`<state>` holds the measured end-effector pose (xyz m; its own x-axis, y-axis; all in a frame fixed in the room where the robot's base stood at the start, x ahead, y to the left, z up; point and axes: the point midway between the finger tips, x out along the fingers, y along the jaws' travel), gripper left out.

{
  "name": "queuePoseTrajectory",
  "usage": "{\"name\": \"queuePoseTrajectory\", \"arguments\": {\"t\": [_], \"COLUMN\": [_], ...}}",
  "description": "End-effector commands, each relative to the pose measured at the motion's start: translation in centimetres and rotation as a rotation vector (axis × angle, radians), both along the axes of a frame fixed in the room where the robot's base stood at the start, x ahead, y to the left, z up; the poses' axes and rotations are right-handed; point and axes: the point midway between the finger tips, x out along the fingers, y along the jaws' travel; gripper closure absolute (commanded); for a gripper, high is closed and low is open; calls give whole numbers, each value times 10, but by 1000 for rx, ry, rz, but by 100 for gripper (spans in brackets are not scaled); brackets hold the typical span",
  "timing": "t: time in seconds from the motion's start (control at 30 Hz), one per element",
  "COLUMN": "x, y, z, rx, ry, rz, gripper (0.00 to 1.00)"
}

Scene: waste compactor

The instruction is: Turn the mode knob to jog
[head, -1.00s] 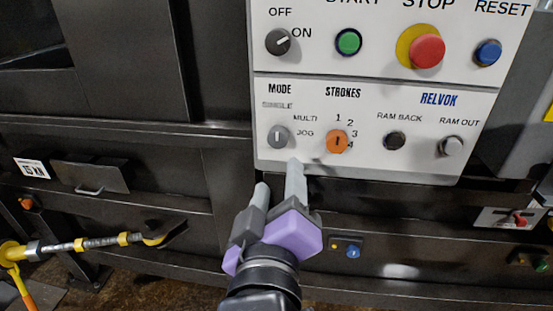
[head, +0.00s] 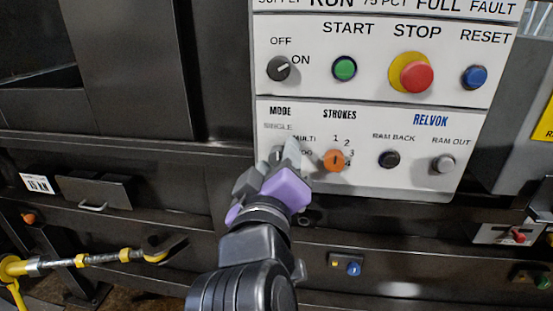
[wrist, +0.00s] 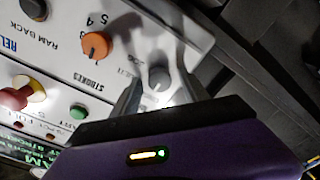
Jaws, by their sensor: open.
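The mode knob (wrist: 159,77) is a small grey round knob on the white control panel, between my open fingers in the wrist view. In the head view my fingers hide most of it, below the MODE and SINGLE labels; MULTI shows beside my fingers, and JOG is partly covered. My gripper (head: 284,153) has purple sides and grey fingers, also seen in the wrist view (wrist: 160,92). One finger is on each side of the knob. I cannot tell whether either finger touches it or where its pointer stands.
The orange strokes knob (head: 333,160) is close to the right of my fingers. The black ram back button (head: 389,159) and grey ram out button (head: 443,164) are farther right. The off/on knob (head: 279,68), green start button (head: 344,68) and red stop button (head: 417,78) are above.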

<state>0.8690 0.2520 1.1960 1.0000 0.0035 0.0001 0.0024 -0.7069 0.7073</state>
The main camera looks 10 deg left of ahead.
Motion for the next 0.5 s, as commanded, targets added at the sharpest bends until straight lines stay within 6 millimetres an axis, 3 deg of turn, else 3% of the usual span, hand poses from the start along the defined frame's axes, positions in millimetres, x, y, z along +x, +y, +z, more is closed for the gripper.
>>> {"name": "queuePoseTrajectory", "arguments": {"t": [0.2, 0.47, 0.5], "x": [0, 0, 0], "y": [0, 0, 0], "z": [0, 0, 0], "rx": [0, 0, 0], "ry": [0, 0, 0], "rz": [0, 0, 0], "gripper": [48, 99, 100]}}
